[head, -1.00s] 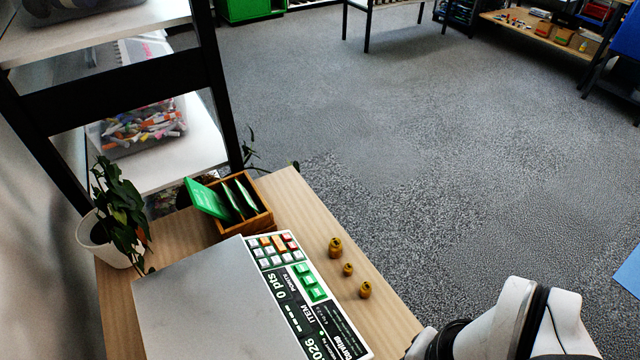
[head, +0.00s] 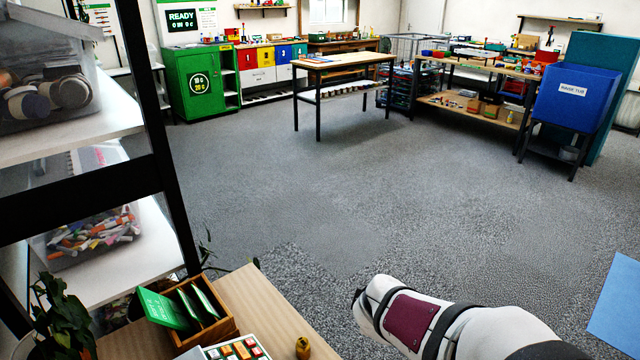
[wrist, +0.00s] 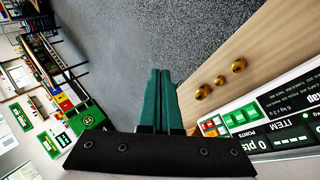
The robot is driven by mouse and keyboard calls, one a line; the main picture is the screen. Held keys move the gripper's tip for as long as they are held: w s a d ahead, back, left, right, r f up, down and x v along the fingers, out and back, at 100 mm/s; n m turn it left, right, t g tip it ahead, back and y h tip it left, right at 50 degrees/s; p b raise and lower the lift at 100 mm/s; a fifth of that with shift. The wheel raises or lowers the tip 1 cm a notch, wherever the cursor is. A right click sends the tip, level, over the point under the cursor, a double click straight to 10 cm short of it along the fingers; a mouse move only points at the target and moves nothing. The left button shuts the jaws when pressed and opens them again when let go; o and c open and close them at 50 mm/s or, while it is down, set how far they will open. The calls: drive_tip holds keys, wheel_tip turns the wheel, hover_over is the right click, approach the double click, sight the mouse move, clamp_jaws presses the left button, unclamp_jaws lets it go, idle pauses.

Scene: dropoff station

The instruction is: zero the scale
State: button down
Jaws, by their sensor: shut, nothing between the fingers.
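The scale shows only its keypad corner (head: 235,348) at the bottom edge of the head view. In the wrist view its front panel (wrist: 262,122) lies at the right, with green keys, red and orange keys, and a display reading 0 pts, partly cut off. My gripper (wrist: 159,73) is shut and empty, its two green fingers together. It is left of the scale's keys in the wrist view, apart from them. The head view shows my arm at the lower right, but not the fingertips.
Several brass weights (wrist: 220,80) stand on the wooden table (wrist: 262,50) beside the scale. A shelf rack (head: 150,120) rises at the left. Open carpet lies beyond the table.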

drive_tip(key=w+a+f+n+g+y, duration=0.1)
drive_tip(key=a+f+n+y, duration=0.2)
drive_tip(key=a+n, duration=0.4)
drive_tip(key=w+a+f+n+g+y, duration=0.1)
drive_tip(key=a+f+n+y, duration=0.2)
drive_tip(key=a+n, duration=0.5)
drive_tip(key=a+f, duration=0.1)
drive_tip(key=a, duration=0.2)
drive_tip(key=shift+y, duration=0.4)
drive_tip(key=shift+f, duration=0.15)
drive_tip(key=shift+s+a+f, duration=0.4)
drive_tip(key=shift+s+f, duration=0.05)
drive_tip(key=shift+f, duration=0.9)
drive_tip(key=shift+s+a+f, duration=0.35)
drive_tip(key=shift+s+f, duration=0.05)
drive_tip(key=shift+f, duration=0.9)
drive_tip(key=shift+s+a+f, duration=0.4)
drive_tip(key=shift+s+f, duration=0.05)
drive_tip(key=shift+f, duration=0.9)
drive_tip(key=shift+s+a+f, duration=0.1)
drive_tip(key=shift+a+f, duration=0.05)
drive_tip(key=shift+f, duration=0.2)
